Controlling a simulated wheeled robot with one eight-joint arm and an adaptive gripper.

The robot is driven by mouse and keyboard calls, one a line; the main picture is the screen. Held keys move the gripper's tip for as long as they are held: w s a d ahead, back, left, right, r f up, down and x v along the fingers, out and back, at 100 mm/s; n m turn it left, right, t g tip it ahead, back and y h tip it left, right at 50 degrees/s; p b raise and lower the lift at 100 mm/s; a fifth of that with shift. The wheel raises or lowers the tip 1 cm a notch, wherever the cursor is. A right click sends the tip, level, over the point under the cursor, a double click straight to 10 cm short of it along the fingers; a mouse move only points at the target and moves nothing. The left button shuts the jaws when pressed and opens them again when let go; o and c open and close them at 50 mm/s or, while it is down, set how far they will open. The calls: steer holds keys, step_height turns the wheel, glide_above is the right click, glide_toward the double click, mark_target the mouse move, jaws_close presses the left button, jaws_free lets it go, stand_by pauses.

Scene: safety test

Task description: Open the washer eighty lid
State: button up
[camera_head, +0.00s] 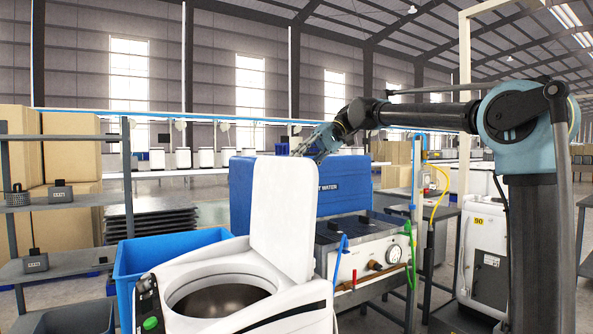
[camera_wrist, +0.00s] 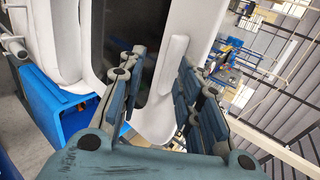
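A white top-loading washer (camera_head: 170,312) stands at the front centre in the head view, its round drum opening (camera_head: 220,298) uncovered. Its white lid (camera_head: 283,215) stands up, nearly vertical, at the back right of the opening. No number is readable on this washer. My gripper (camera_head: 318,146) is at the lid's top right corner in the head view, partly hidden by the lid. In the wrist view my gripper (camera_wrist: 160,62) has its fingers spread, with a white rim of the lid (camera_wrist: 168,75) between them. Whether a finger touches the lid I cannot tell.
A blue bin (camera_head: 150,262) stands behind the washer at left. A large blue box (camera_head: 343,197) is behind the lid, above a bench with a gauge (camera_head: 394,254) and hoses. A white machine marked 90 (camera_head: 484,245) stands at right. Shelves (camera_head: 70,200) are at left.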

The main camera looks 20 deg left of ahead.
steer(key=v, duration=0.8)
steer(key=shift+w+r, duration=0.25)
steer(key=shift+w, duration=0.05)
steer(key=shift+d, duration=0.15)
steer(key=s+d+f+m+t+h, duration=0.1)
steer(key=s+d+f+m+t, duration=0.2)
steer(key=d+f, duration=0.9)
steer(key=s+d+f+m+t+h, duration=0.1)
steer(key=d+f+m+t, duration=0.25)
steer(key=d+f, duration=0.9)
steer(key=s+d+f+m+t+h, duration=0.1)
steer(key=s+d+f, duration=0.3)
steer(key=d+f, duration=0.3)
steer(key=s+d+f+m+t+h, duration=0.1)
steer(key=s+d+f, duration=0.3)
steer(key=d+f, duration=0.4)
steer(key=s+d+f+m+t+h, duration=0.2)
steer(key=s+d+f, duration=0.3)
steer(key=f, duration=0.7)
steer(key=shift+d+h, duration=0.3)
steer(key=shift+d, duration=0.95)
steer(key=shift+t, duration=0.25)
